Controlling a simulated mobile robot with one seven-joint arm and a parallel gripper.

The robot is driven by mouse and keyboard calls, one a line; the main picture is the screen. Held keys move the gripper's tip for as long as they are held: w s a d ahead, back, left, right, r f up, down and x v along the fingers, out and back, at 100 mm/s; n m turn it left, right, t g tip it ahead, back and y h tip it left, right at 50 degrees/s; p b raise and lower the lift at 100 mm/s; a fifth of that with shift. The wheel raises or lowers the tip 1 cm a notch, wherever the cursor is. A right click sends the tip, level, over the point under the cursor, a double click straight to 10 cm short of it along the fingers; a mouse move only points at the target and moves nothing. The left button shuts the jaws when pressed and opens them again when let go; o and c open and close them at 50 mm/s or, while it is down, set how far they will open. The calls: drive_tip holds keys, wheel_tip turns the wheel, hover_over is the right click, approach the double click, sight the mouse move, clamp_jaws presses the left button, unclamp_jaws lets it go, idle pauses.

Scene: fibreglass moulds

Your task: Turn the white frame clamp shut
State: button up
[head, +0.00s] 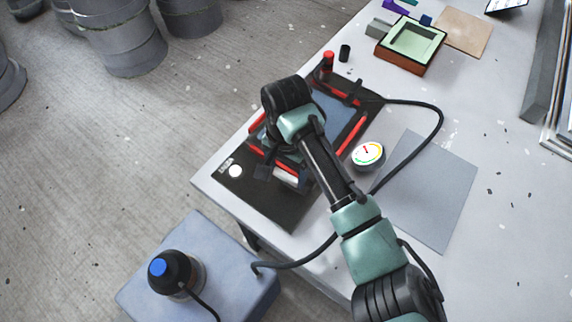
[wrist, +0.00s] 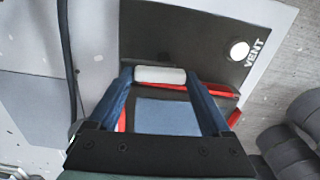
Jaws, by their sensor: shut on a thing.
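The white frame clamp shows in the wrist view as a short pale bar (wrist: 160,74) lying crosswise between the two blue fingertips of my gripper (wrist: 160,77). The fingers meet its two ends, so the gripper is shut on it. In the head view a pale piece of the clamp (head: 287,179) shows below my wrist, partly hidden by the arm. The clamp sits at the near end of a black mould base (head: 285,212) with red strips and a blue-grey panel (wrist: 168,117). The clamp's exact turn angle cannot be told.
A white round button (head: 236,171) labelled VENT lies left of the clamp. A dial gauge (head: 368,154) and a grey sheet (head: 440,190) are to the right, with a black hose (head: 438,112) looping past. A red-topped post (head: 328,62) stands at the far end.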

drive_tip(key=n+p, duration=0.1)
drive_tip(key=p, duration=0.1)
drive_tip(key=n+p, duration=0.1)
drive_tip(key=p, duration=0.1)
drive_tip(key=shift+a+r, duration=0.1)
drive_tip(key=shift+r, duration=0.25)
drive_tip(key=n, duration=0.1)
drive_tip(key=n+p, duration=0.2)
drive_tip(key=shift+w+f+n, duration=0.15)
drive_tip(key=shift+f+n, duration=0.1)
drive_tip(key=shift+n, duration=0.05)
drive_tip(key=n+p, duration=0.1)
drive_tip(key=n, duration=0.4)
drive_tip(key=shift+w, duration=0.15)
drive_tip(key=n, duration=0.3)
drive_tip(key=n+p, duration=0.1)
drive_tip(key=n, duration=0.1)
drive_tip(key=shift+w+n, duration=0.2)
drive_tip(key=shift+n, duration=0.2)
drive_tip(key=o, duration=1.2)
drive_tip(key=shift+c, duration=0.2)
wheel_tip(320, 180, up, 13)
drive_tip(key=shift+b, duration=0.4)
